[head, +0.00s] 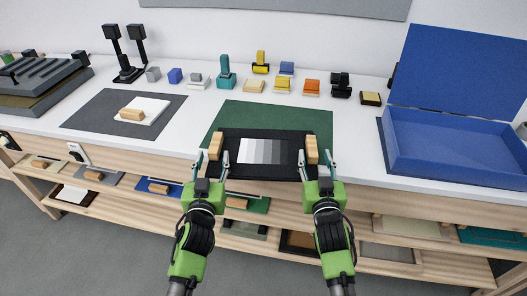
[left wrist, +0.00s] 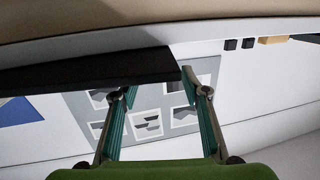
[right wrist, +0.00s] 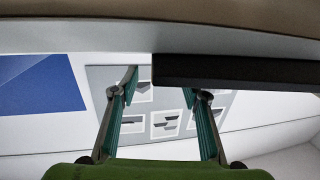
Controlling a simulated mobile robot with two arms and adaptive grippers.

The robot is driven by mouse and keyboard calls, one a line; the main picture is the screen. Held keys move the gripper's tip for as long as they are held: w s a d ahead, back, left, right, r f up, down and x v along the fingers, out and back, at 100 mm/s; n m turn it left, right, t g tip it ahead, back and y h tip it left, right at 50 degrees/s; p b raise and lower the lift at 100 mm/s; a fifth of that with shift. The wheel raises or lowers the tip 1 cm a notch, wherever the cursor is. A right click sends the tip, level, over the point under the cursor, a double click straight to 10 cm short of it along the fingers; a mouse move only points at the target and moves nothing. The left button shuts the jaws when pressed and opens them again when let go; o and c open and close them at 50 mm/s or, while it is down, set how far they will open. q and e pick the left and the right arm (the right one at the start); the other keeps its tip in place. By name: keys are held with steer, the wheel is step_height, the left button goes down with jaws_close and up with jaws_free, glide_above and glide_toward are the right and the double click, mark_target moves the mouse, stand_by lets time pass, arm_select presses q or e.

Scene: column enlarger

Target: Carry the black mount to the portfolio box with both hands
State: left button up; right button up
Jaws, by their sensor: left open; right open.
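The black mount (head: 277,169) is a dark board with a grey-stepped print (head: 262,151) and a wooden block at each side. It lies on the green mat (head: 305,115), its near edge at the table's front edge. My left gripper (head: 211,166) is open at its left end, by the left block (head: 216,146). My right gripper (head: 315,166) is open at its right end, by the right block (head: 312,150). The mount's dark edge shows in the left wrist view (left wrist: 90,72) and right wrist view (right wrist: 240,73); contact is unclear. The blue portfolio box (head: 455,150) stands open at right.
A grey mat (head: 85,115) with a white board and wooden block lies at left. Several small coloured items, including a teal one (head: 225,75), line the back. White table is clear between the green mat and box. Shelves (head: 400,208) below hold boards.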

mark_target(215, 143)
arm_select(q)
steer(key=w, duration=0.6)
steer(key=shift+w+f, duration=0.15)
steer(key=shift+w, duration=0.05)
arm_select(e)
steer(key=w, duration=0.6)
steer(key=shift+w+f, duration=0.15)
steer(key=shift+w, duration=0.05)
arm_select(q)
jaws_close()
arm_select(e)
jaws_close()
